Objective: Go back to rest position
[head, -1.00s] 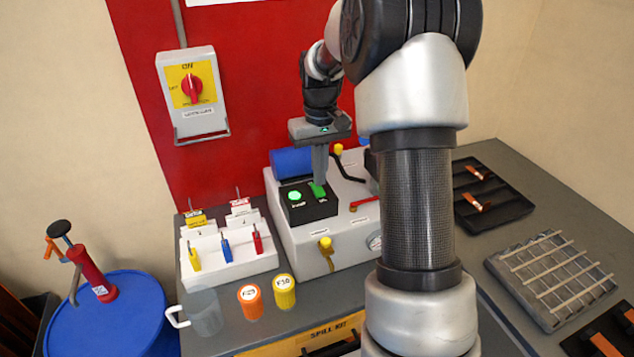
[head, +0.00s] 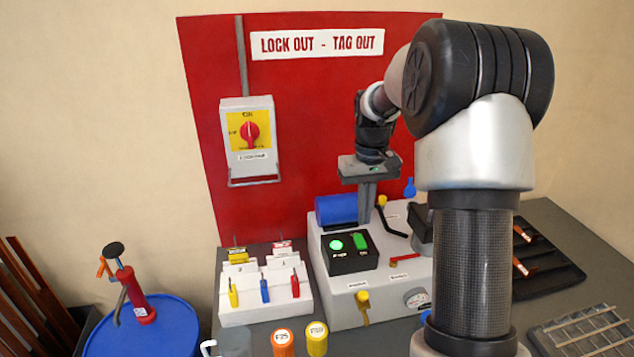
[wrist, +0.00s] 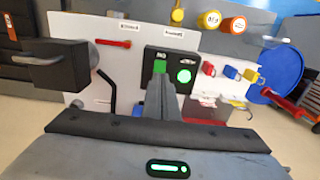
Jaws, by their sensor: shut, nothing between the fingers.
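My gripper (head: 367,205) is above and behind the black switch box on the white machine in the head view, with its fingers pointing down. It is shut and holds nothing. In the wrist view the closed fingers (wrist: 160,98) reach toward the switch box (wrist: 168,70). The switch box (head: 349,252) has a lit green round button (head: 336,245) and a green rocker (head: 361,242). In the head view the fingertips show apart from the rocker. My arm stands on the right of the head view and hides part of the machine.
The white machine (head: 340,302) bears a blue cylinder (head: 337,210) and yellow and red handles. A padlock rack (head: 262,310) stands left of it. Orange (head: 284,342) and yellow (head: 317,338) canisters stand in front. A red board (head: 300,120) with a rotary switch (head: 250,134) rises behind.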

